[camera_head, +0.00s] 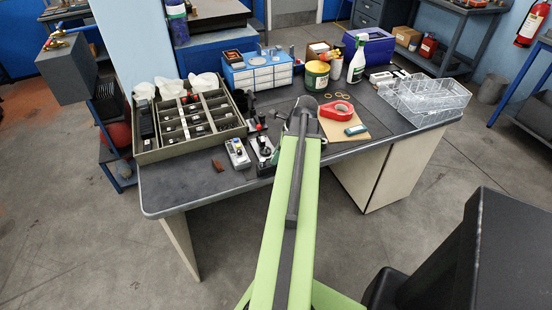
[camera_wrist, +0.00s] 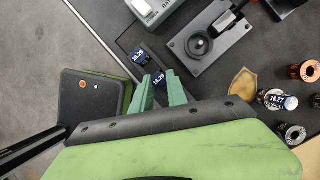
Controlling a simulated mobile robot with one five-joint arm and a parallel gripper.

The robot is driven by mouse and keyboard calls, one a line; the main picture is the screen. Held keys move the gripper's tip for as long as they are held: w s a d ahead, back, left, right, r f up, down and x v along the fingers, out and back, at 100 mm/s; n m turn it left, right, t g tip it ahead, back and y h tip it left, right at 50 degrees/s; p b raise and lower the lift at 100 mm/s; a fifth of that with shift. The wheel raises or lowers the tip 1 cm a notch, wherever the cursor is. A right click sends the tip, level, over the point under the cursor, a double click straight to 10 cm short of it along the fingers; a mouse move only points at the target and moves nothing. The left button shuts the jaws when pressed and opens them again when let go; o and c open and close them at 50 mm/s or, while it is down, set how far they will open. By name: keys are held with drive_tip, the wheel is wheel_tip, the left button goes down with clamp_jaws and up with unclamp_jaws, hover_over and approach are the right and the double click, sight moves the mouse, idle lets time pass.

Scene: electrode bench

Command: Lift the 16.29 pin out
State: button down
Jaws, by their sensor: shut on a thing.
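My gripper (camera_wrist: 158,84) shows in the wrist view with its two green fingers on either side of a small dark blue pin cap (camera_wrist: 158,76). The cap's white number looks like 16.29, but it is small. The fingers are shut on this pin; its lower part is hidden. A second dark blue cap (camera_wrist: 138,57), with a similar number that I cannot read surely, stands just beyond, apart from the fingers. In the head view my arm covers the gripper and the pin.
A grey lever fixture (camera_wrist: 207,45) stands close to the right of the fingers in the wrist view. The bench edge is at left. In the head view, a compartment tray (camera_head: 143,158) sits at left and red tape (camera_head: 337,110) at right.

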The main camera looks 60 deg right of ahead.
drive_tip(key=r+p, duration=0.5)
drive_tip(key=shift+s+r, duration=0.15)
drive_tip(key=shift+s, duration=0.1)
drive_tip(key=s+r+p, duration=0.5)
drive_tip(key=s+p, duration=0.1)
drive_tip(key=s, duration=0.5)
drive_tip(key=shift+r, duration=0.35)
drive_tip(key=shift+a, duration=0.1)
